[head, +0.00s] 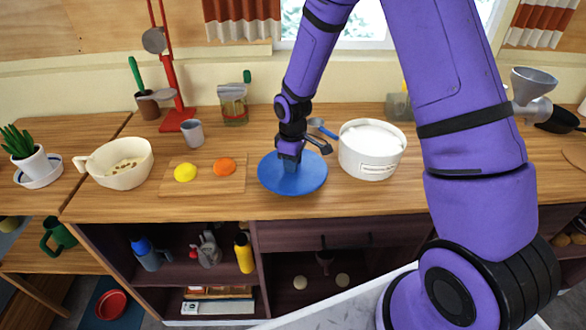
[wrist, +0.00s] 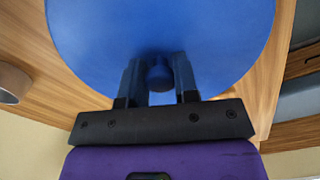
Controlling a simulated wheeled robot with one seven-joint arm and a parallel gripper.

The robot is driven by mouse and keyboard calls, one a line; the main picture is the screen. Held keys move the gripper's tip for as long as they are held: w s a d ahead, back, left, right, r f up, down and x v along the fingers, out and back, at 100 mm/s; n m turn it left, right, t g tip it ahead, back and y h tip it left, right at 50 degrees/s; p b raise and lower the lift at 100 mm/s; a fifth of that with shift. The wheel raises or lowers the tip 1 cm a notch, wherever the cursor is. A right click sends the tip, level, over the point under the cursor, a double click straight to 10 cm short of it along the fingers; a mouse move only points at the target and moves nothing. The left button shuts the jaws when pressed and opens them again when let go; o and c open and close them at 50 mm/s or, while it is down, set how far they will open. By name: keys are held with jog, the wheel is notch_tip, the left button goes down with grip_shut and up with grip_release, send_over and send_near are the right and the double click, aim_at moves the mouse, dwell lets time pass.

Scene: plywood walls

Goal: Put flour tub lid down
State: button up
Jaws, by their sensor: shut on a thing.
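The flour tub lid (head: 312,183) is a round blue disc with a knob, just left of the flour tub in the head view. It also fills much of the wrist view (wrist: 210,35). My gripper (wrist: 159,82) is shut on the lid's knob, with one finger on each side; it shows above the lid in the head view (head: 289,160). The lid looks level, at or very close to the counter; I cannot tell if it touches. The white flour tub (head: 368,160) stands open, with white flour inside.
A cutting board (head: 205,187) with a yellow and an orange fruit lies left of the lid. A cream bowl (head: 118,172), a grey cup (head: 192,133) and a red stand (head: 180,118) are further left. The counter's front edge (head: 330,208) is close to the lid.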

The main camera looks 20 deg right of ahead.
jog(key=shift+f, duration=1.3)
jog(key=shift+f, duration=0.1)
jog(key=o, duration=0.9)
jog(key=shift+o, duration=0.2)
notch_tip(320, 180, up, 13)
jog(key=shift+s+d+f, duration=0.1)
jog(key=shift+f, duration=0.05)
jog(key=s+d+r+m+t, duration=0.1)
jog(key=s+d+r+m, duration=0.1)
jog(key=s+r, duration=0.55)
jog(key=s+d+r+m+t, duration=0.2)
jog(key=s+r+m, duration=0.15)
jog(key=r, duration=0.75)
jog(key=s+d+r+m+t, duration=0.1)
jog(key=s+r+m, duration=0.1)
jog(key=s, duration=0.7)
jog(key=s+d+r+m+t, duration=0.1)
jog(key=s+r+m, duration=0.1)
jog(key=s+r, duration=0.3)
jog(key=s, duration=0.4)
jog(key=shift+s+d, duration=0.15)
jog(key=shift+d, duration=0.25)
